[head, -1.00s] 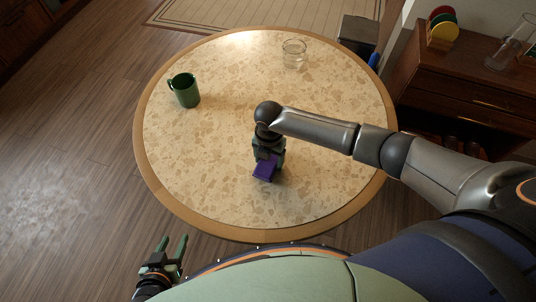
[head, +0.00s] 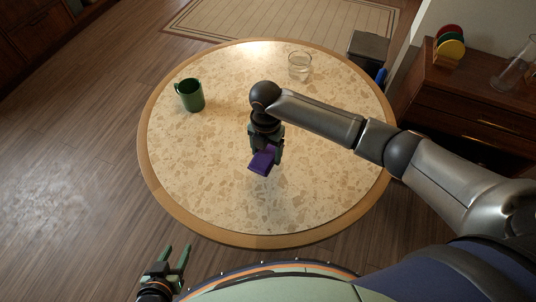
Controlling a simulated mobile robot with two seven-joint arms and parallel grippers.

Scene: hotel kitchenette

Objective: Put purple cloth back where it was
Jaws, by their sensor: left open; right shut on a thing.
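The purple cloth (head: 262,161) is a small folded piece over the middle of the round table (head: 205,205). My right gripper (head: 266,150) points down and is shut on the cloth. The cloth appears to be above the tabletop, though the exact gap is hard to judge. The gripper hides part of the cloth. My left gripper (head: 176,261) is open and empty, off the table's front edge at the lower left.
A green mug (head: 190,95) stands at the table's left and a clear glass (head: 300,64) at the back. A wooden cabinet (head: 470,95) with coloured discs (head: 450,42) is at right. A dark bin (head: 368,50) stands behind the table. The table's front is clear.

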